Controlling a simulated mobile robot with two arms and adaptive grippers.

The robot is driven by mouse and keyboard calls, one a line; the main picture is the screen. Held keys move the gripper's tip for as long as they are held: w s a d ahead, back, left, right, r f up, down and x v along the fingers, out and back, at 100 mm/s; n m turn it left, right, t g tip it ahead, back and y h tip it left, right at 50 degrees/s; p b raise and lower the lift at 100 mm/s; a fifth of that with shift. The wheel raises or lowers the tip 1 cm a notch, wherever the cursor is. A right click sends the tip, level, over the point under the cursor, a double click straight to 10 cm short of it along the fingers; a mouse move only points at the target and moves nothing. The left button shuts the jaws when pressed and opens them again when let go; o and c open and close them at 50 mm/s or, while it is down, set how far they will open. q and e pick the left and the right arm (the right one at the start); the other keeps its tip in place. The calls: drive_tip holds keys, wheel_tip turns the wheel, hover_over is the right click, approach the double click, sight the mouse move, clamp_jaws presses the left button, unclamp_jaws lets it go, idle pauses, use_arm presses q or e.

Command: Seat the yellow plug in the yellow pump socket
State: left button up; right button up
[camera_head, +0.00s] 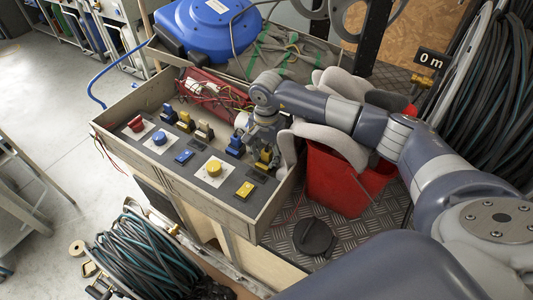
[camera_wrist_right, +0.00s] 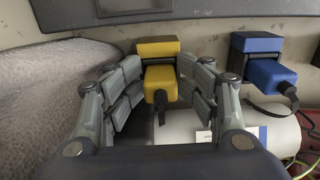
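The yellow plug (camera_wrist_right: 161,86) sits at a yellow block (camera_wrist_right: 158,48) on the panel wall in the right wrist view, its cable hanging below. My right gripper (camera_wrist_right: 160,72) has its fingers on either side of this plug, with narrow gaps that suggest it is open. In the head view my right gripper (camera_head: 262,140) is at the right end of the back row, close to the yellow plug (camera_head: 265,157), which it partly hides. My left gripper is not in view.
A blue plug (camera_wrist_right: 272,76) is just right of the gripper in the wrist view. The panel box (camera_head: 175,172) has raised walls and other coloured plugs. A red bin (camera_head: 340,180) with grey hose stands close under my right forearm. A blue case (camera_head: 207,28) is behind.

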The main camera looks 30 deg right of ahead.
sight(267, 151)
drive_tip(key=shift+s+r+p, duration=0.15)
drive_tip(key=shift+r+p, duration=0.25)
drive_tip(key=shift+p, duration=0.25)
wheel_tip(267, 151, up, 12)
drive_tip(key=b, duration=0.1)
drive_tip(key=shift+r+b, duration=0.2)
drive_tip(key=shift+b, duration=0.15)
